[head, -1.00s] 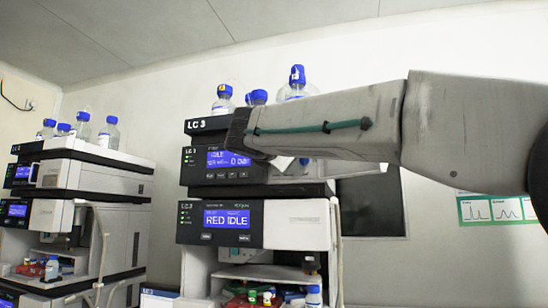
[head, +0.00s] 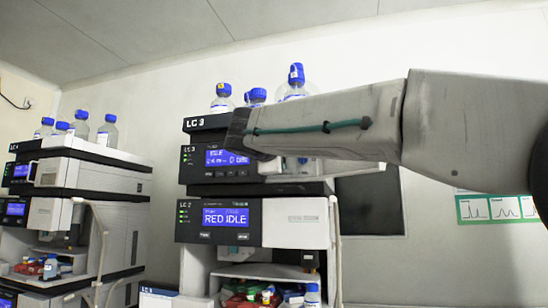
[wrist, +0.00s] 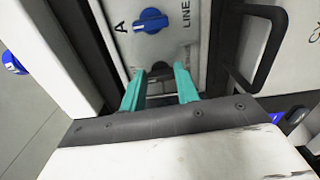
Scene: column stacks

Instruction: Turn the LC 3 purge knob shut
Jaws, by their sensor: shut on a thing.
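The LC 3 stack (head: 207,124) stands in the middle of the head view. Its upper module has a blue display (head: 228,157) reading IDLE and what looks like 0 bar. My arm crosses in front of this module and hides my fingertips and the knob area in the head view. In the wrist view my gripper (wrist: 160,75) reaches into a recess with its two teal fingers.
A black handle (wrist: 268,45) stands out just right of the fingers, and a dark frame edge (wrist: 80,45) runs close on the left. Bottles (head: 296,80) stand on top of the stack. Another stack (head: 95,185) is at the left.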

